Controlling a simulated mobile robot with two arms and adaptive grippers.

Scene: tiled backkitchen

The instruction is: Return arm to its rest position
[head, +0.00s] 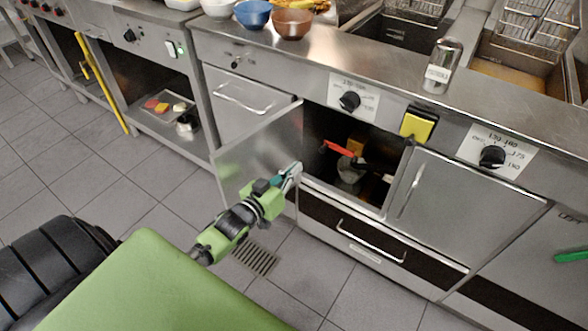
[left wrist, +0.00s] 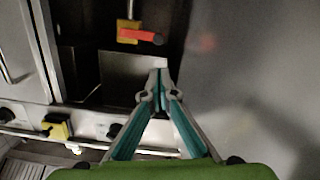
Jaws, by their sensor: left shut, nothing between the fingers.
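My left gripper (head: 290,172) is shut and empty. Inside the cabinet (head: 325,175) is a red-handled thing (head: 338,148), which also shows in the left wrist view (left wrist: 140,35). My right gripper is not in view.
A steel counter (head: 330,55) with fryer baskets (head: 535,22) runs along the back. A blue bowl (head: 253,14), a brown bowl (head: 292,23) and a glass shaker (head: 441,65) stand on it. A closed door (head: 460,205) is right of the opening. The tiled floor (head: 90,160) at left is clear.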

